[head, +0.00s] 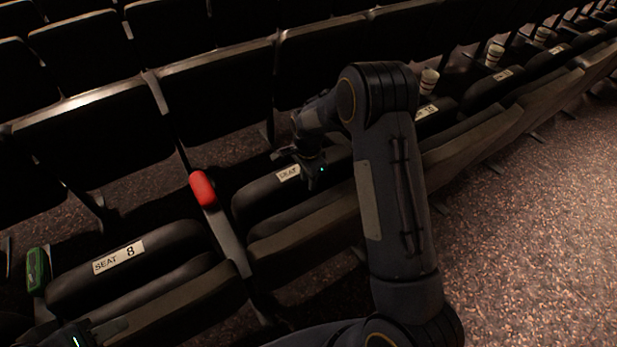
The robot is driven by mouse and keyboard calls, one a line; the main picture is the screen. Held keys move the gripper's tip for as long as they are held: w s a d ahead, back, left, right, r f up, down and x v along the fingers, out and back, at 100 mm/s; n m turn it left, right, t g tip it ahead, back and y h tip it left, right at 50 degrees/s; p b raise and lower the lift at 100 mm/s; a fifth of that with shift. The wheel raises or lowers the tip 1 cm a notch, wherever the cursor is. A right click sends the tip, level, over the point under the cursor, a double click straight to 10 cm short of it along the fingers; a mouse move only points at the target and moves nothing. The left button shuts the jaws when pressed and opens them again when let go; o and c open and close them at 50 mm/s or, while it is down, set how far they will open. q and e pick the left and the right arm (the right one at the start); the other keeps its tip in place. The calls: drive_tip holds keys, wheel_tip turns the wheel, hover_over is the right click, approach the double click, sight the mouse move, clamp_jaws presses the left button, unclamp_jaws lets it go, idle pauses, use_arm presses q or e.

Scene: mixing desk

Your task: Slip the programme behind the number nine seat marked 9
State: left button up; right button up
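A dark seat (252,203) stands just right of the seat labelled SEAT 8. Its label (288,173) reads SEAT, and the number is hidden behind my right gripper. My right gripper (290,155) is over this seat, near its label. It is dark and small in the view, and its fingers cannot be made out. My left gripper (112,328) is partly in view at the bottom left edge, in front of the seat labelled SEAT 8 (120,257). Its opening does not show. I cannot make out a programme anywhere in the head view.
A red item (203,188) sits on the armrest between the two seats. A green item (37,269) is at the far left armrest. Striped cups (429,81) stand along the row to the right. My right arm hides part of the row. Open carpet (540,230) lies to the right.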

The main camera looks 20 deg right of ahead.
wheel_tip(320, 180, up, 18)
drive_tip(key=p, duration=1.2)
drive_tip(key=shift+f, duration=0.1)
drive_tip(key=s+r+n+t+y, duration=0.3)
drive_tip(key=s+r+n, duration=0.4)
drive_tip(key=s+r, duration=0.8)
drive_tip(key=s+a+n+t, duration=0.1)
drive_tip(key=s+a+n, duration=0.1)
drive_tip(key=s+n, duration=0.2)
drive_tip(key=s+a+n+t, duration=0.1)
drive_tip(key=s+a+n, duration=0.2)
drive_tip(key=s, duration=0.8)
drive_tip(key=shift+s+a+r+n+t+y, duration=0.15)
drive_tip(key=shift+s+r+n+t+y, duration=0.15)
drive_tip(key=shift+r+n+y, duration=0.15)
